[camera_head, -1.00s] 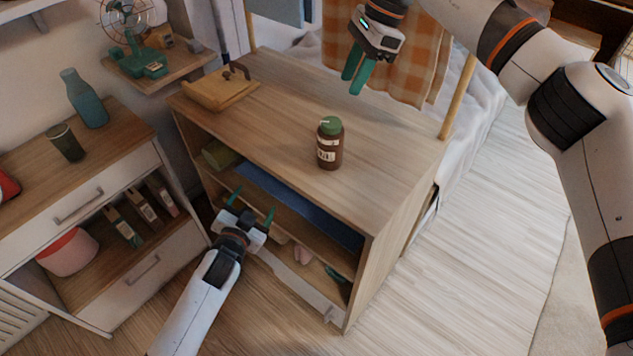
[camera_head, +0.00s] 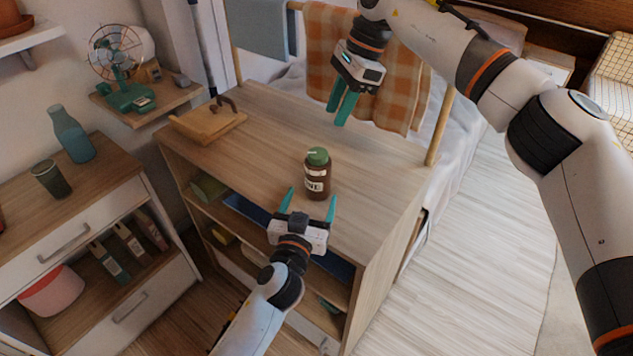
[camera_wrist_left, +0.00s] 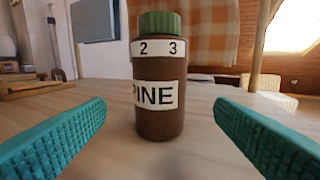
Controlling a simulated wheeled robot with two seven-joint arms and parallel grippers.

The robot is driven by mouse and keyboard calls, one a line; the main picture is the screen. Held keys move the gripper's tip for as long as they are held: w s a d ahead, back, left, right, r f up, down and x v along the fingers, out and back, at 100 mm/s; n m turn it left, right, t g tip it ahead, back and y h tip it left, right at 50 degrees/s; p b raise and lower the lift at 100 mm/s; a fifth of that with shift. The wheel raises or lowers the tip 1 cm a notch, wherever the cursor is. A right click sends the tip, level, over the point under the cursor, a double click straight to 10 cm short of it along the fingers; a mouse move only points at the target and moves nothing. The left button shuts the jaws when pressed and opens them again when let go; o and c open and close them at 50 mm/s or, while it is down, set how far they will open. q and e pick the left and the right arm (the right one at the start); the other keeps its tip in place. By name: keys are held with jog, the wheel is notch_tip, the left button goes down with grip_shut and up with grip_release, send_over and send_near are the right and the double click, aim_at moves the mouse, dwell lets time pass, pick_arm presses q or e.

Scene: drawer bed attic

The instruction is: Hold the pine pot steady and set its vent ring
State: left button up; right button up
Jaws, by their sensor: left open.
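The pine pot (camera_head: 318,182) is a brown jar with a green cap (camera_head: 317,156), standing upright on the wooden cabinet top. In the left wrist view the pot (camera_wrist_left: 158,122) shows a label ending in "INE" and a white ring (camera_wrist_left: 158,48) with "2" and "3" below the green cap. My left gripper (camera_head: 309,196) is open just in front of the pot, with its fingers spread to either side and not touching it. My right gripper (camera_head: 341,108) hangs above and behind the pot, its green fingers pointing down and close together; I see nothing between them.
A wooden board (camera_head: 207,123) lies at the back left of the cabinet top (camera_head: 270,130). A checked cloth (camera_head: 375,75) hangs behind on a rail. A fan (camera_head: 122,70), a blue bottle (camera_head: 72,135) and a dark cup (camera_head: 51,180) stand at left. The cabinet top around the pot is clear.

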aim_at(320, 174)
pick_arm(q)
jog(key=x, duration=0.9)
jog(key=shift+c, duration=0.4)
